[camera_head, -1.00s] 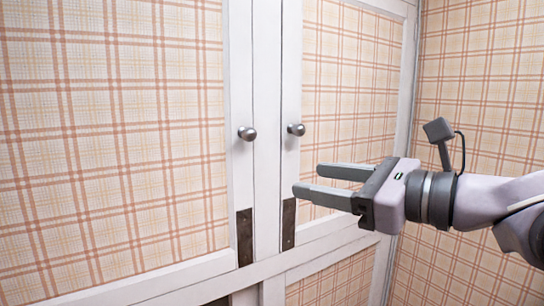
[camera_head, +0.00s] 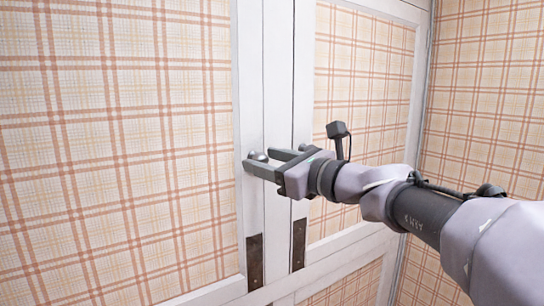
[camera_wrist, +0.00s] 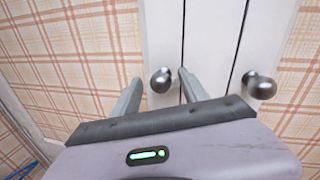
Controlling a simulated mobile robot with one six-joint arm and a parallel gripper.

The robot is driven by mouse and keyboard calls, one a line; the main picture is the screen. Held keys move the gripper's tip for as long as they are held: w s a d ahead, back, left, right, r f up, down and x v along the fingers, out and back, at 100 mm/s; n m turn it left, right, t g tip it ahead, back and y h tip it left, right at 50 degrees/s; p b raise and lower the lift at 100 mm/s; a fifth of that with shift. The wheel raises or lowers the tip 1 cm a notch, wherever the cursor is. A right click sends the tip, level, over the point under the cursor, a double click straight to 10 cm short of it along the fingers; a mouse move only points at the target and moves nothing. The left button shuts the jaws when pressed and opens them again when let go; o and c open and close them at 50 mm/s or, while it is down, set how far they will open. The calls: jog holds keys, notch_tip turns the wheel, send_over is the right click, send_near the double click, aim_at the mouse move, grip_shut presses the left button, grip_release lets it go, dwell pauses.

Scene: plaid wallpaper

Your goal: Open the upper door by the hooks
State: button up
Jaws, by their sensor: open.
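The upper cupboard has two white-framed doors with plaid panels, a left door (camera_head: 248,90) and a right door (camera_head: 303,60). The round metal left knob (camera_head: 258,156) shows between the fingertips of my gripper (camera_head: 260,161), which is open. In the wrist view the left knob (camera_wrist: 161,80) also lies between the two spread fingers (camera_wrist: 162,92). Whether the fingers touch it I cannot tell. The right knob (camera_wrist: 260,86) stands outside the fingers, to the right in the wrist view. In the head view my gripper mostly hides it. Both doors look shut.
Dark plates sit low on the door frames, one on the left (camera_head: 254,262) and one on the right (camera_head: 299,244). A lower cupboard panel (camera_head: 350,285) is below. A plaid wall (camera_head: 485,110) stands at the right. My arm extends from the lower right.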

jog(key=shift+w+a+f, duration=0.1)
jog(key=shift+w, duration=0.05)
jog(key=shift+c, duration=0.6)
grip_shut()
dwell(0.7)
